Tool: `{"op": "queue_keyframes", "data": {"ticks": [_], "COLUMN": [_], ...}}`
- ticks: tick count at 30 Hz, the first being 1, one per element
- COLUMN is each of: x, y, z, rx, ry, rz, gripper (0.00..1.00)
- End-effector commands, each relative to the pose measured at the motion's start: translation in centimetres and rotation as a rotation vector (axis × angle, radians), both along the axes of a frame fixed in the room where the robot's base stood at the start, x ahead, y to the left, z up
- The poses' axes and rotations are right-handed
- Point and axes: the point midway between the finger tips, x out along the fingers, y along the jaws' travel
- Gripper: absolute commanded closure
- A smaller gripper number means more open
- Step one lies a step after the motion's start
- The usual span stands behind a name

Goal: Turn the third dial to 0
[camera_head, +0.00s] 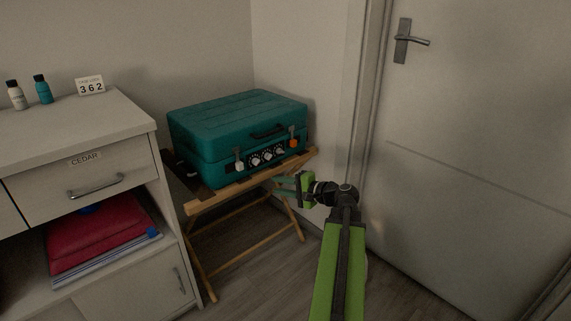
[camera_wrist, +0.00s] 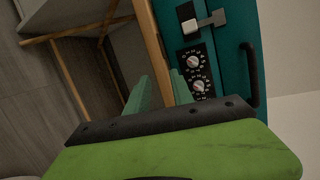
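A teal case (camera_head: 235,125) lies closed on a folding wooden stand. Its front has a dark panel with a row of three white-pointed dials. The third dial (camera_head: 280,151) is the rightmost, nearest the orange latch; its setting is too small to read. In the wrist view, turned sideways, two dials show, the first (camera_wrist: 194,61) and the second (camera_wrist: 199,86); the third is not visible, probably behind my gripper. My gripper (camera_head: 280,186) is open and empty, in front of and below the panel. Its two green fingers are apart in the wrist view (camera_wrist: 161,84).
A white latch (camera_head: 239,166) and an orange latch (camera_head: 294,143) flank the dials. The wooden stand (camera_head: 240,188) is below the case. A door (camera_head: 470,150) is at right.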

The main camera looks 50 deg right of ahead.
Motion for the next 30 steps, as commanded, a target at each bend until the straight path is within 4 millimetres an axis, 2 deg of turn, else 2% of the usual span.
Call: {"op": "queue_keyframes", "data": {"ticks": [1,3,4,7,11,14,17,30], "x": [-2.5,-5.2,-6.1,-8.0,-8.4,-7.7,-6.0,5.0], "y": [-3.7,-7.1,-8.2,-10.2,-10.6,-10.6,-10.7,-11.4], "z": [0.5,2.0,2.5,3.5,3.9,3.9,3.9,3.9], "rx": [0.042,0.087,0.102,0.131,0.138,0.138,0.137,0.136], "ry": [-0.062,-0.138,-0.162,-0.213,-0.226,-0.225,-0.224,-0.223], "rz": [-0.084,-0.168,-0.194,-0.243,-0.256,-0.252,-0.249,-0.248], "gripper": [0.72,0.72,0.72,0.72,0.72,0.72,0.72,0.72]}}
